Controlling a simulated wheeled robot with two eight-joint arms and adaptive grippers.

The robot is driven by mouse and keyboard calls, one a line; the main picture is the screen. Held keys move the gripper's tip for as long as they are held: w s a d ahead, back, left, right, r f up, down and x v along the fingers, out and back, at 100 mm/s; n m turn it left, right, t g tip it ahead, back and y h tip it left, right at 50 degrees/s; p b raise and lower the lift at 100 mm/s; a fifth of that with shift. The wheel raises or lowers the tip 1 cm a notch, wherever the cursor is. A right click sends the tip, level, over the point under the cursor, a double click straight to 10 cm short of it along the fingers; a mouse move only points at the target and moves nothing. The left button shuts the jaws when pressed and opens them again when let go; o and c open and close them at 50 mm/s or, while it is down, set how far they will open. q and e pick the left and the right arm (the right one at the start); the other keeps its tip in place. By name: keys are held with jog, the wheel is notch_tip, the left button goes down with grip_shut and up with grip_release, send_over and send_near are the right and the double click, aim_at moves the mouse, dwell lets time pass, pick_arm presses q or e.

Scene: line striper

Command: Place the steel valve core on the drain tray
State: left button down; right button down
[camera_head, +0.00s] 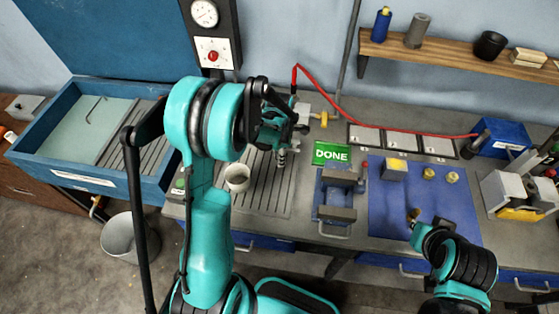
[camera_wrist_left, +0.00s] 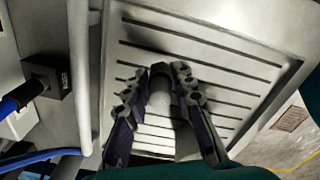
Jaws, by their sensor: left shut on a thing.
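My left gripper (camera_head: 281,138) is shut on the steel valve core (camera_head: 282,158), a small grey cylinder hanging below its fingers. In the left wrist view, the gripper (camera_wrist_left: 158,75) has the core (camera_wrist_left: 160,98) between its fingers. The drain tray (camera_head: 268,200) is a grey slotted plate on the bench, under the gripper. Its slots and raised rim (camera_wrist_left: 285,85) fill much of the left wrist view. I cannot tell whether the core touches the tray. My right arm shows at the lower right; I cannot make out its gripper clearly.
A pale cup (camera_head: 237,178) stands at the tray's left. A green DONE sign (camera_head: 332,154) and a vise-like fixture (camera_head: 338,195) are to the right. Beyond is a blue mat (camera_head: 385,225) with small parts. A red hose (camera_head: 350,118) runs behind. A blue sink (camera_head: 130,182) is at left.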

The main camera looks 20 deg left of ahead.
pick_arm(q)
jog(key=shift+w+f, duration=0.1)
jog(key=shift+f, duration=0.85)
jog(key=shift+f+b, duration=0.2)
jog(key=shift+b, duration=0.15)
jog(key=c, duration=1.3)
grip_release()
jog(key=shift+r, duration=0.15)
